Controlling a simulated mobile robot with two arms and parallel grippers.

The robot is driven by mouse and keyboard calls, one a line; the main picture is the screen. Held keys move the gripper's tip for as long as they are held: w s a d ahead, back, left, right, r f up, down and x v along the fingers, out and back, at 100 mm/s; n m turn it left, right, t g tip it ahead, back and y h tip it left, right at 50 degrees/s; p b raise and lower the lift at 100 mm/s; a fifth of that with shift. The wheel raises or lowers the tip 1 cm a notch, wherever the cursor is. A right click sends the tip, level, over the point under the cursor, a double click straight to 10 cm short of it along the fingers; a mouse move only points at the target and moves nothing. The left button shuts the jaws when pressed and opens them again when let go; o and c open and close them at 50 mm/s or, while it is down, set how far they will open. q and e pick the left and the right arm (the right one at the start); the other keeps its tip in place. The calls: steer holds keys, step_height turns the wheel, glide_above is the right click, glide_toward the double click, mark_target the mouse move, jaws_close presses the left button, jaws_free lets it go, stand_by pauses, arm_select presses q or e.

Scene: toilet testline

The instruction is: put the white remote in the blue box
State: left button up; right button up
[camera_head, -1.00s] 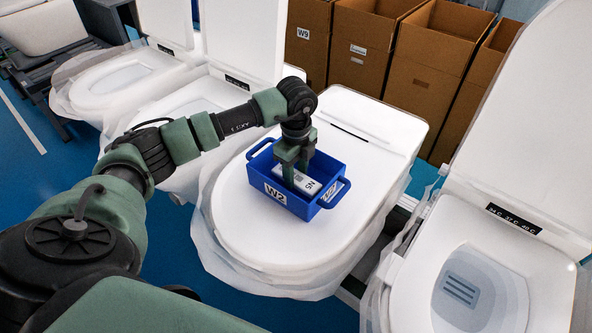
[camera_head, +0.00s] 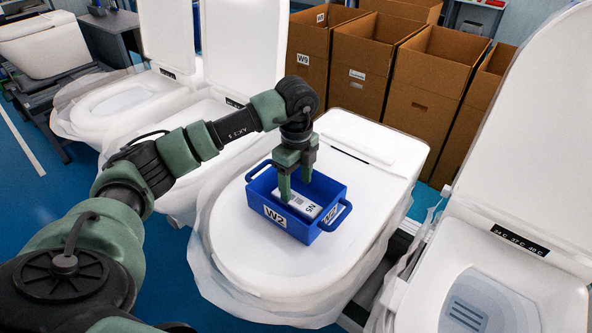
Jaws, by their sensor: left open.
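The blue box (camera_head: 290,222), labelled W2, stands on the closed lid of the middle toilet. The white remote (camera_head: 304,205) lies inside it, with a small dark label showing. My left gripper (camera_head: 296,190) comes down from above over the box with its fingers apart. Its fingertips are at the box opening, close to the remote. Whether they touch the remote is hard to tell. The far inside of the box is partly hidden by the fingers. My right gripper does not show.
The closed toilet lid (camera_head: 250,258) has free room around the box. An open toilet (camera_head: 480,290) stands at the right, and other toilets (camera_head: 120,95) at the left. Open cardboard boxes (camera_head: 425,100) stand behind.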

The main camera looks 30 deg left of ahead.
mark_target(297, 199)
arm_select(q)
step_height(297, 199, up, 8)
steer(key=b, duration=0.2)
steer(key=shift+f, duration=0.25)
